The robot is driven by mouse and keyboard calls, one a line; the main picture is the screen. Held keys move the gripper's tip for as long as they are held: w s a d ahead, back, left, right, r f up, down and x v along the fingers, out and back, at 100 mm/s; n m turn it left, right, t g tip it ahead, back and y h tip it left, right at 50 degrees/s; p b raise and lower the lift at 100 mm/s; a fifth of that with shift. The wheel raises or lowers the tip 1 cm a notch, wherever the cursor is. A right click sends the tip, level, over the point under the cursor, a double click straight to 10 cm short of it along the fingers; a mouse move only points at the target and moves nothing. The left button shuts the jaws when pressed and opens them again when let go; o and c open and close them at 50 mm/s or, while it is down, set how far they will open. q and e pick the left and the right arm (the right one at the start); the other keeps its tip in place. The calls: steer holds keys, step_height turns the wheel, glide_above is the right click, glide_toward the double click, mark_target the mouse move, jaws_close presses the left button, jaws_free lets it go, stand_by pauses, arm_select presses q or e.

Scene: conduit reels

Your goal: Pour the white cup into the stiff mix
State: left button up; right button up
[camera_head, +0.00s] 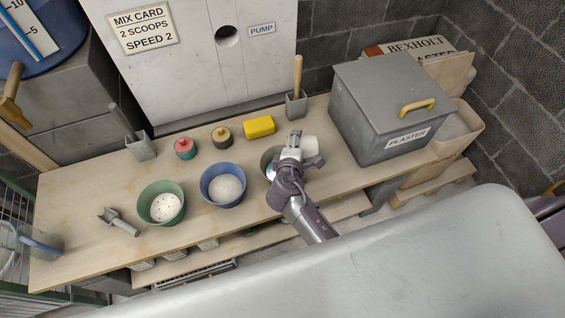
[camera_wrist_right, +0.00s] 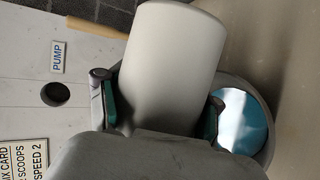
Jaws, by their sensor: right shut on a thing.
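The white cup (camera_head: 310,146) is held by my right gripper (camera_head: 294,150) over the right end of the bench. In the right wrist view the cup (camera_wrist_right: 175,60) lies between the two fingers (camera_wrist_right: 160,112), which are shut on it; its mouth is not seen. A grey bowl (camera_head: 266,158) stands below the gripper, partly hidden by it; the bowl's pale bluish content shows in the wrist view (camera_wrist_right: 243,122). A blue bowl (camera_head: 224,187) holds a smooth white mass. A green bowl (camera_head: 162,203) holds a white, dark-speckled mass. No label shows which is the stiff mix. My left gripper is out of view.
A grey plaster bin (camera_head: 385,110) stands close right of the gripper. A holder with a wooden-handled tool (camera_head: 296,103), a yellow sponge (camera_head: 259,127) and two small pots (camera_head: 222,136) stand behind. A scoop (camera_head: 120,222) lies left. The bench (camera_head: 90,190) has bare patches.

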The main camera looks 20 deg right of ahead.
steer(key=shift+a+f+n+h+b, duration=0.25)
steer(key=shift+f+n+h+b, duration=0.3)
steer(key=shift+b, duration=0.4)
stand_by(0.5)
steer(key=shift+w+a+r+n+t+h+b, duration=0.1)
steer(key=shift+a+n+h+b, duration=0.25)
steer(key=shift+n, duration=0.2)
steer(key=shift+a+r+n+t+h+b, duration=0.1)
steer(key=shift+r+n+h+b, duration=0.1)
steer(key=shift+n+h, duration=0.3)
steer(key=shift+w+a+r+n+t+h+b, duration=0.1)
steer(key=shift+a+n+h+b, duration=0.2)
steer(key=shift+n, duration=0.3)
stand_by(2.5)
